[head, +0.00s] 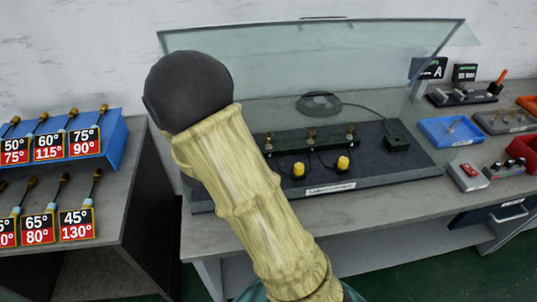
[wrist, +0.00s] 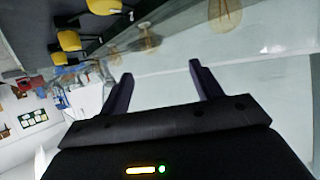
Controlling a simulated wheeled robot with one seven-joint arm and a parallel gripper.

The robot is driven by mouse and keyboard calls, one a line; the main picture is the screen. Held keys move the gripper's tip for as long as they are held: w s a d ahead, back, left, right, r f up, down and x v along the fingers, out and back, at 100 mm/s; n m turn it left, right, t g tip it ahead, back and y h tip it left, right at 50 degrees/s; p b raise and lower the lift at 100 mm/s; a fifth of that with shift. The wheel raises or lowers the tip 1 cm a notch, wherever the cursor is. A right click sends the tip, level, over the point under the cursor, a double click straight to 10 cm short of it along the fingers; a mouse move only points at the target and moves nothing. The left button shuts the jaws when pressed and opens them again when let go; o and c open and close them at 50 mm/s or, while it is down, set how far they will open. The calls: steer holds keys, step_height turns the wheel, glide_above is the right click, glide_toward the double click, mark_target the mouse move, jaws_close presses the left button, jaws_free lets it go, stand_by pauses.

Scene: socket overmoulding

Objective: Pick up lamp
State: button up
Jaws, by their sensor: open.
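My gripper (wrist: 161,71) shows in the wrist view with its two dark fingers spread apart. Nothing is visible between them. In the head view my arm crosses the middle of the picture, and the gripper cannot be made out there. I cannot pick out a lamp with certainty in either view. A faint bulb-shaped thing (wrist: 147,38) shows beyond the fingers in the wrist view, but I cannot tell what it is. Part of the bench behind my arm is hidden in the head view.
A bench (head: 215,240) carries a dark station (head: 405,170) with two yellow-topped parts under a tilted glass shield (head: 330,60). A blue tray (head: 425,128) stands to its right. A blue rack (head: 118,130) with labelled tools is at left. Yellow chairs (wrist: 69,40) show in the wrist view.

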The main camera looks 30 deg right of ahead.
mark_target(264, 139)
steer(key=shift+s+d+f+m+g+h, duration=0.25)
steer(key=shift+d+f+m+g+h, duration=0.1)
steer(key=shift+h, duration=0.25)
steer(key=x, duration=1.2)
steer(key=shift+w+f, duration=0.1)
steer(key=shift+x, duration=2.65)
steer(key=shift+s+d, duration=0.15)
steer(key=shift+s, duration=0.1)
